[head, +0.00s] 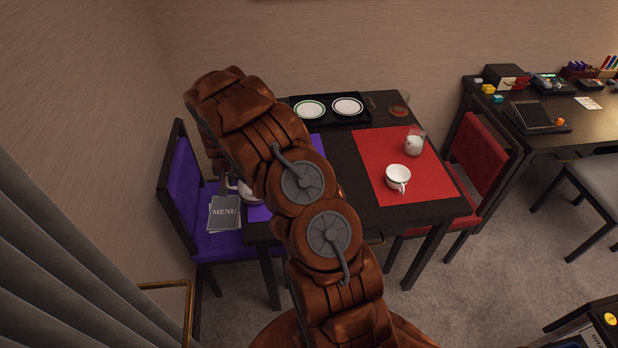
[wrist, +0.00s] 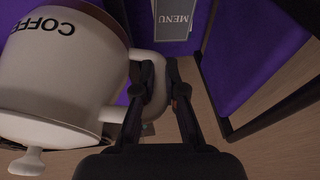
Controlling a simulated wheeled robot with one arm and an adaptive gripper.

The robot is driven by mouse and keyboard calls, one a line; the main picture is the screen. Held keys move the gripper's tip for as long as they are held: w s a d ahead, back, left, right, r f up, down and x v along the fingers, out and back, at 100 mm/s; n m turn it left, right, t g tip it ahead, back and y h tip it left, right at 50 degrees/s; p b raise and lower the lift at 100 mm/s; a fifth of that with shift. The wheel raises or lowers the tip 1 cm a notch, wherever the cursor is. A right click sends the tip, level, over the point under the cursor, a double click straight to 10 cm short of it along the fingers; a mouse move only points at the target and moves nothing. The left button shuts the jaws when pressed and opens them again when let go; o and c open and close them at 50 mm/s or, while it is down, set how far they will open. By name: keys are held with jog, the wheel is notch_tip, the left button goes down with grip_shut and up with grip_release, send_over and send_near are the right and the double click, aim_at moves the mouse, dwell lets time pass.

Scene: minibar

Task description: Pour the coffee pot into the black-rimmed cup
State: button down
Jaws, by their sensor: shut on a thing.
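The white coffee pot (wrist: 60,75), marked COFFEE, fills the left of the wrist view. Its lettering is upside down there, and its lid knob (wrist: 27,163) is at the lower left. My gripper (wrist: 160,75) is shut on the pot's handle. In the head view my arm hides the gripper; a small white piece (head: 246,191) shows beside the arm over the purple mat, and I cannot tell what it belongs to. A white cup (head: 397,175) stands upright on the red mat (head: 375,150); its rim colour is too small to be sure of.
A glass with white contents (head: 413,146) stands behind the cup. A black tray (head: 328,99) with two plates is at the back. A red chair (head: 480,155) is at the right. The red mat's front left is clear.

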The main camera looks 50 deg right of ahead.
jog(key=shift+w+a+f+b, duration=0.1)
jog(key=shift+w+f+b, duration=0.05)
jog(key=shift+f+b, duration=0.15)
jog(key=shift+w+h, duration=0.1)
jog(key=shift+h, duration=0.2)
jog(key=b, duration=0.1)
jog(key=f+b, duration=0.1)
jog(key=b, duration=0.1)
jog(key=shift+w+a+f+g+h, duration=0.2)
jog(key=shift+a+g+h, duration=0.1)
jog(key=shift+g, duration=0.1)
jog(key=shift+f+b, duration=0.1)
jog(key=shift+b, duration=0.65)
jog(key=shift+a+b, duration=0.15)
jog(key=shift+b, duration=0.35)
